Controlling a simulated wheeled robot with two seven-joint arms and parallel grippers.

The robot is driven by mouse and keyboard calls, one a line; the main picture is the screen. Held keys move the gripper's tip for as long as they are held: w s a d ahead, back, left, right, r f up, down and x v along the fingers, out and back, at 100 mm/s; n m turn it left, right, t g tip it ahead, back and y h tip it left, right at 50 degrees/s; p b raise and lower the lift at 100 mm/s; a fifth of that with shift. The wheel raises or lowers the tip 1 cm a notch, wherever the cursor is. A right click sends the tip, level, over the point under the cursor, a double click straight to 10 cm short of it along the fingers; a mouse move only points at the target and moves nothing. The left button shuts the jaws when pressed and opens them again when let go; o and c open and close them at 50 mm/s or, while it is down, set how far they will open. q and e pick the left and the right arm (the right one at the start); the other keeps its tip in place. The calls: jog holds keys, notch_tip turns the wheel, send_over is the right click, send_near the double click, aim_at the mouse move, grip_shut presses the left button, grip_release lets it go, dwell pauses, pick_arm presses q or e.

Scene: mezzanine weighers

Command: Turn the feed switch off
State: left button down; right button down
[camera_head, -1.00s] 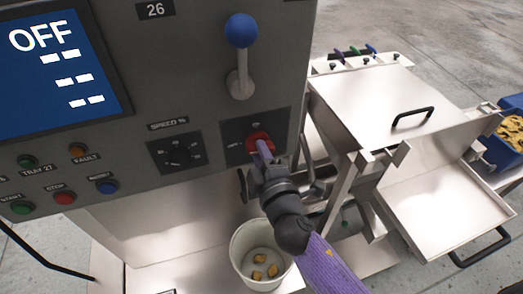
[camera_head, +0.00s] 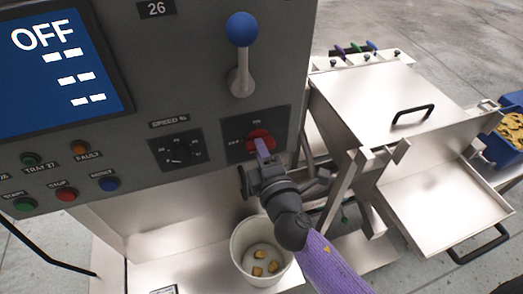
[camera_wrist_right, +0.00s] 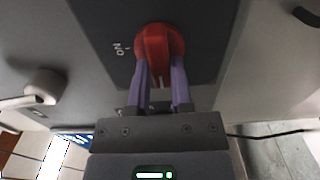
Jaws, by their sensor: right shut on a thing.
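The feed switch is a red rotary knob (camera_head: 260,138) on a black plate marked ON and OFF, low on the right of the grey panel. My right gripper (camera_head: 262,150) is shut on the knob. In the right wrist view the two purple fingers (camera_wrist_right: 160,75) sit on either side of the red knob's grip (camera_wrist_right: 157,42). A white line shows on the knob between the fingers, and the ON label is to its left. The display (camera_head: 58,62) reads OFF. My left gripper is not in view.
A blue-ball lever (camera_head: 241,30) stands out above the switch. The speed dial (camera_head: 176,153) is to its left, with several push buttons further left. A white bucket (camera_head: 242,262) holding yellowish pieces is below my right gripper. Steel trays (camera_head: 440,205) stand at the right.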

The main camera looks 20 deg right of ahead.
jog(key=c, duration=0.5)
grip_release()
jog(key=shift+s, duration=0.1)
jog(key=s+b, duration=0.3)
jog(key=s, duration=0.6)
jog(key=shift+s+d, duration=0.15)
jog(key=shift+s, duration=0.2)
